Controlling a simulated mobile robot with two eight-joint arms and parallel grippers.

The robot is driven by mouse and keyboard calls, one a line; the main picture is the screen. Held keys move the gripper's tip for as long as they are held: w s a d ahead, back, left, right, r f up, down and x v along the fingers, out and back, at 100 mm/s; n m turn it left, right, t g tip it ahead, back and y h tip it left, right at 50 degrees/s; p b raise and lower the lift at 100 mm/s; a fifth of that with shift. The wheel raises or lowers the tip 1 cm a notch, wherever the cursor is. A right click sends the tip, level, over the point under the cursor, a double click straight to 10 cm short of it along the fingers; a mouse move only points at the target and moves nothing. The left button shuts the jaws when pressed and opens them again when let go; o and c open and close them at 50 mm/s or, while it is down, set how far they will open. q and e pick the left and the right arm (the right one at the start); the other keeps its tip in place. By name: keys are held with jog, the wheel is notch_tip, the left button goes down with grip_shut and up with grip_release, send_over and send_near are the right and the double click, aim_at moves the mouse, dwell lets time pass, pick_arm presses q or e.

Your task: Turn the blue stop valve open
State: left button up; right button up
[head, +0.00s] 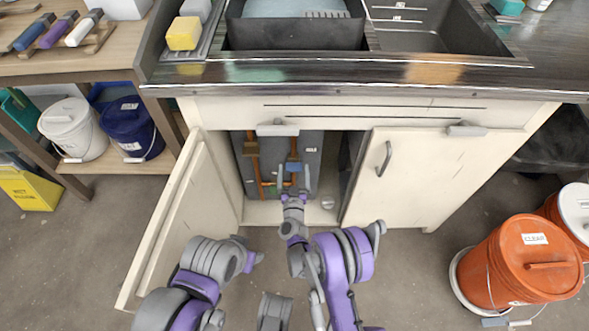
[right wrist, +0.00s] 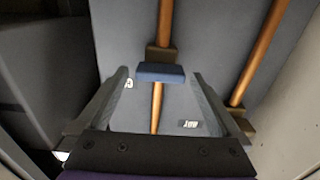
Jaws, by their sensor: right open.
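The blue stop valve (head: 293,167) sits on a copper pipe inside the open sink cabinet. In the right wrist view its blue handle (right wrist: 160,72) lies crosswise, centred between the fingertips. My right gripper (head: 294,181) reaches into the cabinet and is open, with one finger on each side of the handle. In the right wrist view there is a gap between the handle and each finger. My left arm is at the lower left, outside the cabinet by the open door. Its fingers cannot be made out clearly.
The left cabinet door (head: 172,225) is swung open; the right door (head: 410,175) is shut. Orange buckets (head: 515,265) stand on the floor at right.

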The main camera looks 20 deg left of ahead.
jog(key=c, duration=1.3)
jog(key=shift+m, duration=0.4)
jog(key=m, duration=0.3)
jog(key=shift+d+m, duration=0.1)
jog(key=shift+m, duration=0.3)
jog(key=m+b, duration=0.1)
jog(key=m, duration=0.7)
jog(key=shift+w+d+f+m, duration=0.1)
jog(key=shift+m, duration=0.3)
jog(key=m, duration=0.4)
jog(key=shift+f+b, duration=0.1)
jog(key=shift+b, duration=0.2)
jog(key=shift+m, duration=0.4)
